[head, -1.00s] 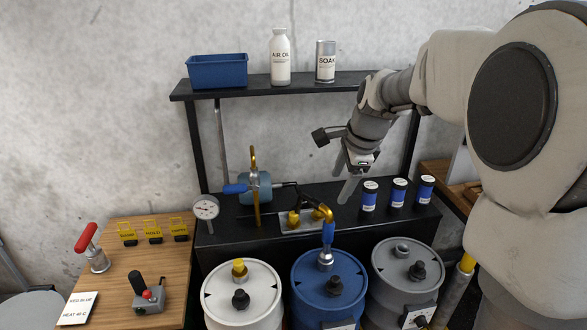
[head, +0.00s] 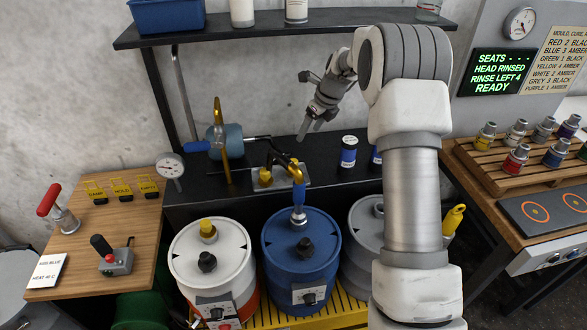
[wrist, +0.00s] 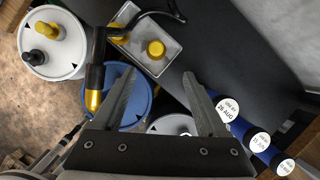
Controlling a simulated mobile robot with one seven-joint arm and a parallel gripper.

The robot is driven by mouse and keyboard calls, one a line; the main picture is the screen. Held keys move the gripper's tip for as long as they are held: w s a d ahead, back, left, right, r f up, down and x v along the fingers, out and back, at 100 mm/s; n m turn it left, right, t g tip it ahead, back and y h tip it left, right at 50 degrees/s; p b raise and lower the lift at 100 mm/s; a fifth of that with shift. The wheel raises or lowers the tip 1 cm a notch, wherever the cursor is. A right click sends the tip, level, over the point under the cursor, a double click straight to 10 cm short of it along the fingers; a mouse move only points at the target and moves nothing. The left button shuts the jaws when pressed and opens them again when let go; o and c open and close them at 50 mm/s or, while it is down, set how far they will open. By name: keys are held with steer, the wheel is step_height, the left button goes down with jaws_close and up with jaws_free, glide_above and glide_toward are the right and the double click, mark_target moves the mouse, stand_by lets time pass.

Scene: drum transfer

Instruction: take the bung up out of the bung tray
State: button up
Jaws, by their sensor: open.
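The bung tray (head: 303,181) is a small pale metal tray on the black bench, behind the blue drum (head: 275,236). A yellow bung (head: 265,177) stands in it. In the wrist view the tray (wrist: 172,57) is at top centre, with the bung (wrist: 156,49) upright inside. A second yellow piece (wrist: 118,36) shows at its left end, partly hidden by a dark pipe. My gripper (head: 309,128) is open and empty, above the bench, up and right of the tray. In the wrist view its fingers (wrist: 158,84) are apart, with the bung beyond their tips.
The white drum (head: 185,258) stands left and the grey drum (head: 360,225) right. Blue-banded canisters (head: 349,152) stand right on the bench. The shelf (head: 260,28) runs above.

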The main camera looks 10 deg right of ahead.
mark_target(294, 161)
steer(key=x, duration=1.1)
steer(key=shift+a+f, duration=0.1)
steer(key=shift+f, duration=0.25)
steer(key=shift+s+x, duration=0.2)
steer(key=shift+x, duration=1.15)
steer(key=shift+s+x, duration=0.25)
steer(key=shift+x, duration=1.1)
steer(key=shift+a+f, duration=0.1)
steer(key=shift+f, duration=0.05)
jaws_close()
